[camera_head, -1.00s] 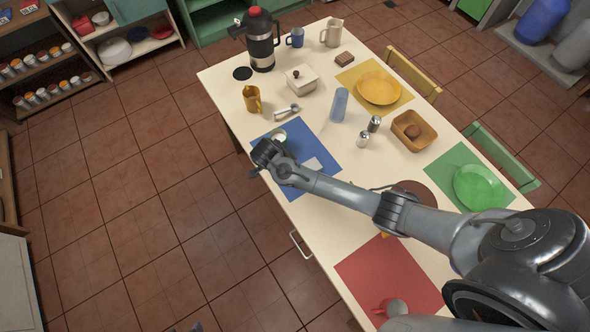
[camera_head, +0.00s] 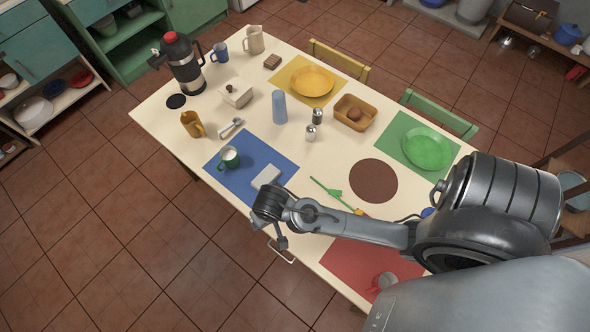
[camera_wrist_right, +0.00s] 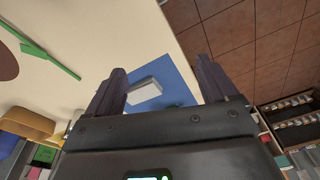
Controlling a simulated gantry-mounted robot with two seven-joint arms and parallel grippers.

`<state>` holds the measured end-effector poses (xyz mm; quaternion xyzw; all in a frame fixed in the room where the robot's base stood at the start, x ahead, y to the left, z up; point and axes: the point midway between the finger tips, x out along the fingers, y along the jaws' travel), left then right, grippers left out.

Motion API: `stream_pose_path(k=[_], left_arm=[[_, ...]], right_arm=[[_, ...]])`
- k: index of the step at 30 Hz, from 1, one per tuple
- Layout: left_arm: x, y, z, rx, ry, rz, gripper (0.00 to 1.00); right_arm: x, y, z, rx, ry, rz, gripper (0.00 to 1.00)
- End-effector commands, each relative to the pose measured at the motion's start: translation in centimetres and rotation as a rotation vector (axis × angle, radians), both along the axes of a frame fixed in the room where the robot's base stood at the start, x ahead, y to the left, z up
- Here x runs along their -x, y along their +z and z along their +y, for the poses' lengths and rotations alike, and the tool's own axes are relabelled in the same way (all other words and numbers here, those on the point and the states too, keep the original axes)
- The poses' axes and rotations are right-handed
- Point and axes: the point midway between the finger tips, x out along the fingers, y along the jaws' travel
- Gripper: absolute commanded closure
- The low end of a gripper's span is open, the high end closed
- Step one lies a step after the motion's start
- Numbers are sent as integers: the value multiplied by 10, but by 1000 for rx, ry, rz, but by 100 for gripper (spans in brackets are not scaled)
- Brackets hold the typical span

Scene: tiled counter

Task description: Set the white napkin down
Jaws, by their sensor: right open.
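The white napkin (camera_head: 267,177) lies folded on the right part of the blue placemat (camera_head: 240,191), beside a green-and-white mug (camera_head: 229,157). The napkin also shows in the right wrist view (camera_wrist_right: 145,91), flat on the blue mat, seen between my fingers but apart from them. My right gripper (camera_head: 281,243) is at the near edge of the table, just in front of the napkin. In the right wrist view its two fingers (camera_wrist_right: 161,72) are wide apart with nothing held. My left gripper is not in view.
A green utensil (camera_head: 328,188) and a brown round mat (camera_head: 373,180) lie right of the blue mat. A red mat with a red cup (camera_head: 382,282) is at the near right. A blue cylinder (camera_head: 279,107) and two shakers stand behind.

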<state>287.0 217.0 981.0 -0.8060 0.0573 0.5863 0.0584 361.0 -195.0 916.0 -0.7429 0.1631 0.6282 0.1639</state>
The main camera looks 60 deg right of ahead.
Motion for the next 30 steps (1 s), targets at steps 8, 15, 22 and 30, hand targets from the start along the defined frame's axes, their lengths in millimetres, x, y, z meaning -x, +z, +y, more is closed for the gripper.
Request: stream_pose_path(k=[8, 15, 22, 30], left_arm=[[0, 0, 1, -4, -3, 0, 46], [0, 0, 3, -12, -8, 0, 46], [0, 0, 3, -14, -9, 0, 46], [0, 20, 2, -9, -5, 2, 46]], right_arm=[[61, 49, -17, 53, 494, -112, 14], [75, 65, -23, 96, 628, -142, 14], [75, 65, -23, 97, 631, -142, 14], [75, 86, -23, 96, 630, -141, 14]])
